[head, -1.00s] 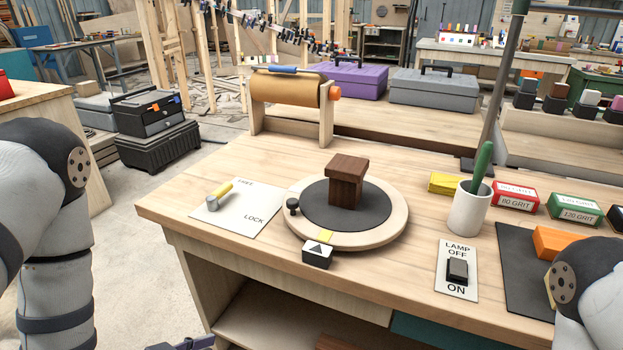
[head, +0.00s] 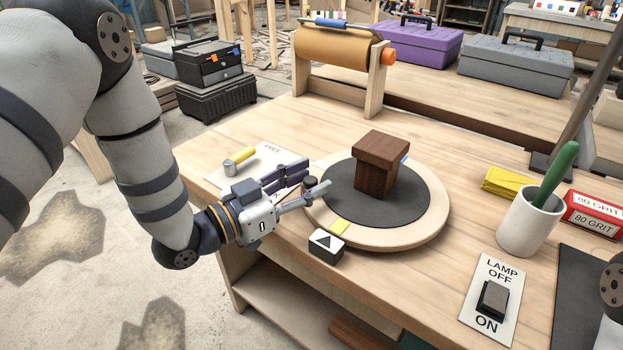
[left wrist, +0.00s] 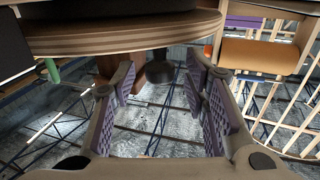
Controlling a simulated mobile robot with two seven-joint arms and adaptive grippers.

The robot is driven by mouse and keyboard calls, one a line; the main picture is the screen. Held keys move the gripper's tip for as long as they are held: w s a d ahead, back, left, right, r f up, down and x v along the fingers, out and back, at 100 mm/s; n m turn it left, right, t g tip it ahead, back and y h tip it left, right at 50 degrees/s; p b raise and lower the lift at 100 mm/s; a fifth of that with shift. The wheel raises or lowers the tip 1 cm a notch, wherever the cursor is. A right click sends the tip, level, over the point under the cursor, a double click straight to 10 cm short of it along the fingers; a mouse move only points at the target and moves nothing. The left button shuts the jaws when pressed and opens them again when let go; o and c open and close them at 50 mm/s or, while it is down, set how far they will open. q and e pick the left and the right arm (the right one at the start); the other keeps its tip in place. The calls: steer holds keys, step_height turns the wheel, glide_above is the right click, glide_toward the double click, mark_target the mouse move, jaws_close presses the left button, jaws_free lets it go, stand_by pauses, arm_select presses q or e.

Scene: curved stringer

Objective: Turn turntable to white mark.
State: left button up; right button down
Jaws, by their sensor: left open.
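The turntable (head: 432,227) is a round pale wooden disc with a dark grey top. A brown wooden block (head: 376,172) stands on it. A yellow mark (head: 339,227) on its front rim lies beside the black pointer block (head: 326,246) with a white triangle. A bluish mark (head: 404,159) shows partly behind the brown block. I see no white mark on the rim. A black knob (head: 311,184) sits at the rim's left. My left gripper (head: 309,180) is open, its fingers on either side of the knob; the left wrist view shows the dark knob (left wrist: 160,72) between them. I cannot tell whether they touch it. My right gripper is out of view.
A lever with a yellow handle (head: 240,160) stands on a white plate left of the turntable. To the right are a lamp switch (head: 492,298), a white cup (head: 528,225) and yellow pads (head: 512,184). A paper roll (head: 335,62) stands behind.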

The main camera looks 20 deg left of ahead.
arm_select(q)
steer(key=shift+w+d, duration=0.3)
steer(key=shift+w, duration=0.15)
jaws_close()
